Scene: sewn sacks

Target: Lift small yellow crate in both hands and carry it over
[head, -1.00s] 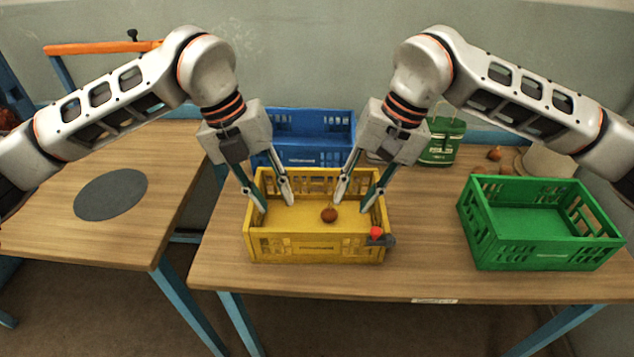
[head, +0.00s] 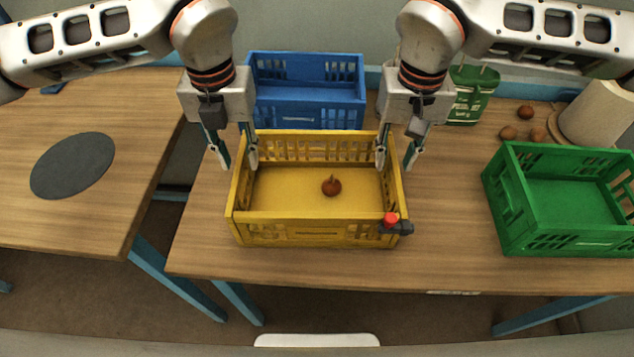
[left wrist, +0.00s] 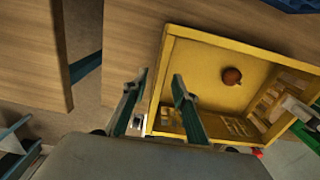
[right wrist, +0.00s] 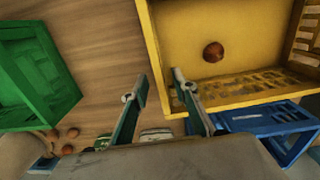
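The small yellow crate (head: 300,232) sits on the right-hand wooden table, with one reddish-brown onion-like item (head: 331,186) inside. A black clip-like piece with a red knob (head: 393,222) is at its front right corner. My left gripper (head: 235,164) is open at the crate's left wall, one finger outside and one inside; the left wrist view shows the yellow wall (left wrist: 157,95) between the fingers. My right gripper (head: 396,162) is open at the right wall in the same way, and the right wrist view shows that wall (right wrist: 154,52) between its fingers.
A blue crate (head: 305,112) stands close behind, a green crate (head: 510,225) to the right. A green container (head: 470,95), brown round items (head: 508,132) and a pale cylinder (head: 598,115) are at the back right. A left table with a grey disc (head: 73,165) lies across a gap.

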